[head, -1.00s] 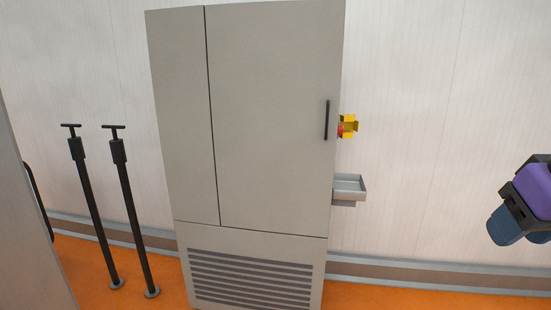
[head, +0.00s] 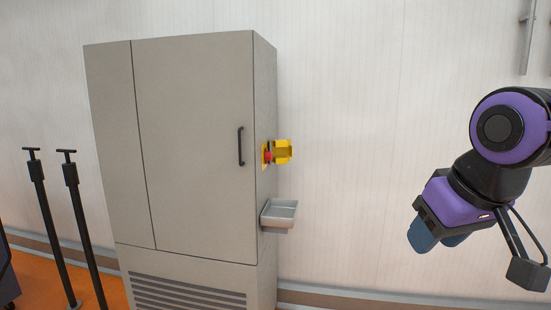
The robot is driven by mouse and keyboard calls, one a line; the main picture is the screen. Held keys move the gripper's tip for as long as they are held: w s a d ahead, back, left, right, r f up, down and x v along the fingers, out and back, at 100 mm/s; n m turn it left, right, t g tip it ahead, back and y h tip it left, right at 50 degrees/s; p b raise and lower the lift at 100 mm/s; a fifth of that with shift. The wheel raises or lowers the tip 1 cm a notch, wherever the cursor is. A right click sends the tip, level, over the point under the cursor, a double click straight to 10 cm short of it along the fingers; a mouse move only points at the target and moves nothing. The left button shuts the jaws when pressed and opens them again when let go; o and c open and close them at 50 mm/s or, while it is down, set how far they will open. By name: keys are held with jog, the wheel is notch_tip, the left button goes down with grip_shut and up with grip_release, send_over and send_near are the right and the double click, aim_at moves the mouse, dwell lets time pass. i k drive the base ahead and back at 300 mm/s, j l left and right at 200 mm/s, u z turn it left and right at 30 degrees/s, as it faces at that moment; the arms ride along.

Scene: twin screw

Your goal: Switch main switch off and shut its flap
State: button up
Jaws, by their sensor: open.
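The main switch (head: 267,157) is a red knob on a yellow plate on the right side of the grey cabinet. Its yellow flap (head: 283,151) stands open, sticking out to the right of the knob. The knob's exact turn is too small to tell. My gripper (head: 435,238) is at the right of the head view, open and empty, with blue fingers pointing down. It is well to the right of the switch and lower than it, touching nothing.
The grey cabinet (head: 193,150) has a black door handle (head: 240,146). A small grey tray (head: 279,214) juts from its side below the switch. Two black posts (head: 80,220) stand at the left. The space between cabinet and gripper is clear.

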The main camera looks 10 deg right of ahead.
aim_at(267, 156)
jog(key=k+l+u, duration=0.2)
jog(key=l, duration=0.5)
jog(key=i+l+u, duration=0.1)
jog(key=i+l, duration=0.25)
jog(key=i+l+u, duration=0.1)
jog(key=i+l, duration=0.25)
jog(key=i, duration=0.2)
